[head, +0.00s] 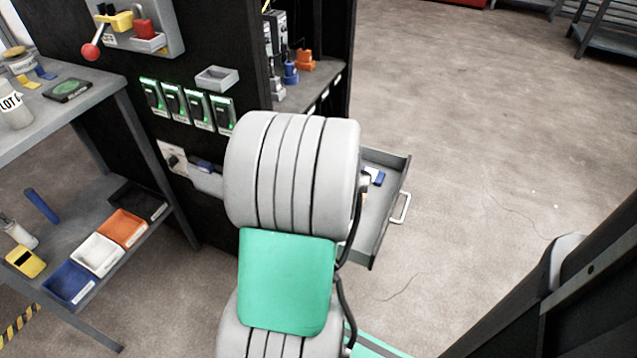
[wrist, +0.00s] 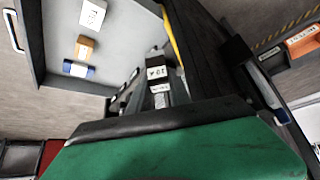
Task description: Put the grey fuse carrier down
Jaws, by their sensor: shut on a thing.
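My gripper (wrist: 155,88) shows in the wrist view beyond the green housing at the bottom, and its fingers are partly hidden in shadow. It is shut on the grey fuse carrier (wrist: 157,72), a small grey and black piece with white labels, near the middle of the wrist view. The carrier appears beside the open drawer in that view; its height above anything below cannot be told. In the head view my arm hides the gripper and the carrier.
An open grey drawer (head: 398,178) sticks out of the black cabinet (head: 210,225). It holds small pieces, including an orange one (wrist: 85,47), with bare floor between them. A workbench (head: 95,95) with coloured bins on its lower shelf stands left. Open floor lies right.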

